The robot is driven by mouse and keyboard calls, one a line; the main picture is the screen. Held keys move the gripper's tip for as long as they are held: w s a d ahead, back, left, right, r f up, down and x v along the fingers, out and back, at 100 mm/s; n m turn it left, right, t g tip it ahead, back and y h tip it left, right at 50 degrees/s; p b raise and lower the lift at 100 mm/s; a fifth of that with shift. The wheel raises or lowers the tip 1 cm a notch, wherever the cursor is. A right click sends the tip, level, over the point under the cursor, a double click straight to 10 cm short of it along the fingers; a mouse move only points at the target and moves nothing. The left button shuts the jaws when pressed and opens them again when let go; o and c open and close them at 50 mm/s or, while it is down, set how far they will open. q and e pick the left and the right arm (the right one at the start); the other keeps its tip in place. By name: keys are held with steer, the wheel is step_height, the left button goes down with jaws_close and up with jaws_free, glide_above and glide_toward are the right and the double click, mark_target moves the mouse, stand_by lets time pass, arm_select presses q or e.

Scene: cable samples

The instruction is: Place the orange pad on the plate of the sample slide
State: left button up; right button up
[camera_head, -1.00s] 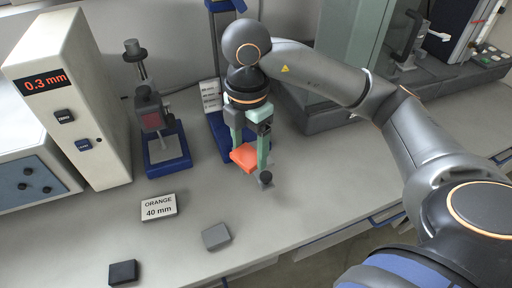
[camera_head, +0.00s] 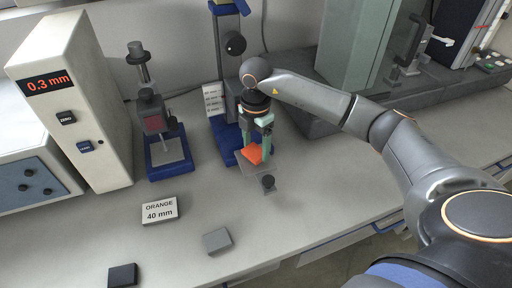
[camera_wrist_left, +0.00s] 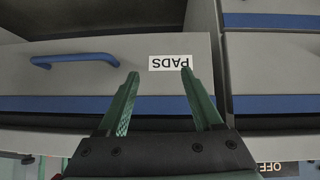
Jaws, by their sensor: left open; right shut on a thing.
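My right gripper (camera_head: 257,145) is shut on the orange pad (camera_head: 252,154), just in front of a blue stand (camera_head: 228,142). The pad is over the grey plate of the sample slide (camera_head: 250,169), which sticks out from the stand and has a black knob (camera_head: 268,181) at its front. The gripper and pad hide part of the plate, and I cannot tell whether the pad touches it. My left gripper (camera_wrist_left: 160,74) is open and empty in the left wrist view, in front of a drawer labelled PADS (camera_wrist_left: 175,62).
A second blue-based instrument (camera_head: 168,160) and a 0.3 mm display box (camera_head: 72,110) stand to the left. An ORANGE 40 mm sign (camera_head: 160,210), a grey block (camera_head: 217,240) and a black block (camera_head: 122,274) lie on the bench. A green-framed machine (camera_head: 350,65) is at the back right.

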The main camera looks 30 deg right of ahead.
steer(key=shift+f, duration=0.45)
steer(key=shift+f, duration=0.15)
steer(key=o, duration=1.3)
